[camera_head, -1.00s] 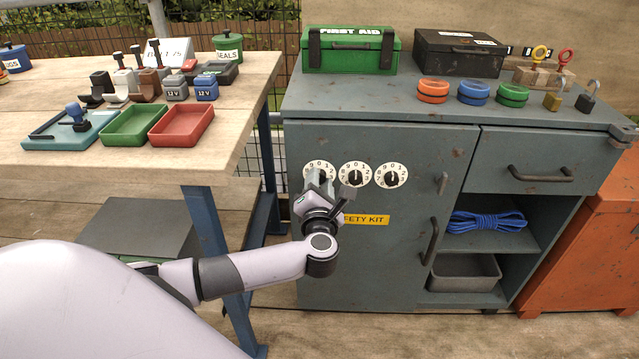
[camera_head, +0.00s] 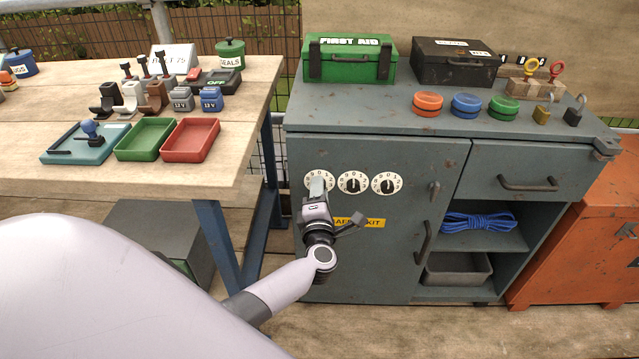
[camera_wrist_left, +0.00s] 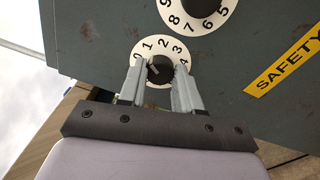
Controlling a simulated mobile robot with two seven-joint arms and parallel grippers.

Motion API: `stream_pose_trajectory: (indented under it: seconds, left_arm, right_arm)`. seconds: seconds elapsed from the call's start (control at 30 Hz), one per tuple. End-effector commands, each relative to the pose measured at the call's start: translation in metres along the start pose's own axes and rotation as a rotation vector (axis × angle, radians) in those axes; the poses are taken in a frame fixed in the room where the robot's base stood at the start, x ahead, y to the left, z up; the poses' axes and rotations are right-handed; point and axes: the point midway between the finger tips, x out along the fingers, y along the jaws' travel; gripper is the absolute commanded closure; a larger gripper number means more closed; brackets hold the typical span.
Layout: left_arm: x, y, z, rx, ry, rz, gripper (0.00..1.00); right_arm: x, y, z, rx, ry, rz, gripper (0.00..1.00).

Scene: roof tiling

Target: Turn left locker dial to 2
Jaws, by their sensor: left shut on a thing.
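The locker door (camera_head: 375,245) is grey, with three white dials in a row above a yellow SAFETY KIT label (camera_head: 366,223). The left dial (camera_head: 320,176) is partly hidden by my left gripper (camera_head: 318,186) in the head view. In the left wrist view, my left gripper (camera_wrist_left: 161,80) is shut on the dark knob of this dial (camera_wrist_left: 150,48). The numbers 0 to 4 show around the knob, with 2 at the top; its setting is hard to read. The middle dial (camera_head: 353,183) and right dial (camera_head: 386,184) are clear of the gripper. My right gripper is out of view.
A door handle (camera_head: 422,242) and a small latch (camera_head: 434,190) are right of the dials. A workbench (camera_head: 60,178) with trays stands at the left.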

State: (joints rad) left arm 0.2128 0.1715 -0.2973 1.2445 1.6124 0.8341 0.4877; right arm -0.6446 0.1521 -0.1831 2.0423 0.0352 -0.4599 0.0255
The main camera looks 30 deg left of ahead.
Motion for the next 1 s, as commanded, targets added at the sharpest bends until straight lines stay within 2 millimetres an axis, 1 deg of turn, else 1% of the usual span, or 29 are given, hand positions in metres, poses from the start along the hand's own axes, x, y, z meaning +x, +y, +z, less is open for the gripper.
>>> stream_pose_trajectory:
  seconds: [0.03, 0.2, 0.5, 0.7, 1.0]
  left_arm:
    - [-0.001, 0.001, 0.001, 0.044, 0.001, -0.004, 0.97]
    - [-0.001, 0.001, 0.001, 0.206, -0.007, 0.002, 0.97]
    - [-0.001, -0.001, 0.001, 0.464, -0.018, 0.011, 0.97]
    - [-0.001, -0.001, 0.000, 0.592, -0.023, 0.017, 0.97]
    - [-0.001, -0.002, 0.000, 0.694, -0.027, 0.021, 0.97]
  right_arm:
    - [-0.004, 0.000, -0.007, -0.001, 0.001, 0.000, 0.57]
    - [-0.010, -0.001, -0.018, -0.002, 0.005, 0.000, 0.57]
    - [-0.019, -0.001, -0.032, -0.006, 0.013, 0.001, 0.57]
    - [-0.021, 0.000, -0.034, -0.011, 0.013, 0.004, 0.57]
    - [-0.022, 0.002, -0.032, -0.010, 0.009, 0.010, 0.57]
